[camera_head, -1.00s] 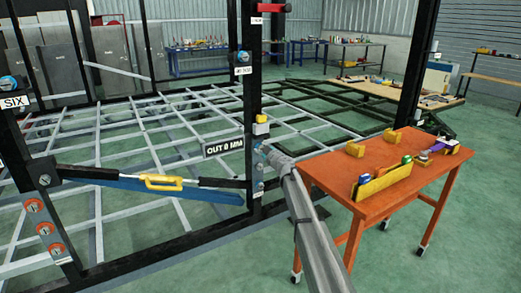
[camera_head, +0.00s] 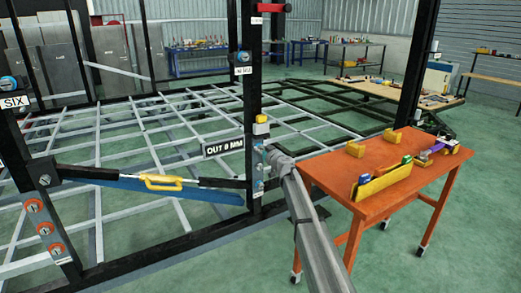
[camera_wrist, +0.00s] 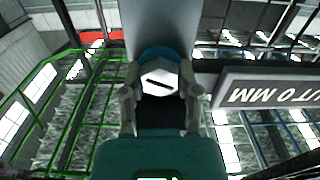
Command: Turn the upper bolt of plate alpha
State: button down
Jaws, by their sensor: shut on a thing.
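In the wrist view a pale hexagonal bolt head (camera_wrist: 158,76) with a dark line across its face and a blue collar behind it sits on a grey plate (camera_wrist: 158,24). My gripper (camera_wrist: 160,92) has one finger on each side of the head and is shut on it. In the head view my gripper (camera_head: 273,152) reaches the upper part of a narrow plate on the black post (camera_head: 248,110). The bolt it holds is hidden there by the gripper. A lower bolt (camera_head: 259,185) shows below it. The plate's name cannot be read.
A sign reading "OUT 0 MM" (camera_head: 223,147) stands left of the plate. A yellow-handled bar (camera_head: 163,183) spans the posts. An orange table (camera_head: 385,205) with tools stands close on the right. The chassis lattice (camera_head: 135,125) lies behind.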

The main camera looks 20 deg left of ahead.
jog(key=m, duration=0.5)
jog(key=shift+d+m, duration=0.15)
jog(key=shift+m, duration=0.15)
jog(key=m, duration=0.5)
jog(key=shift+d+m, duration=0.1)
jog(key=shift+m, duration=0.2)
jog(key=m, duration=0.5)
jog(key=shift+f, duration=0.1)
jog(key=m, duration=0.5)
jog(key=shift+m, duration=0.4)
jog(key=m, duration=0.9)
jog(key=shift+f+m, duration=0.1)
jog(key=shift+m, duration=0.3)
jog(key=m, duration=0.5)
jog(key=shift+m, duration=0.3)
jog(key=m, duration=0.5)
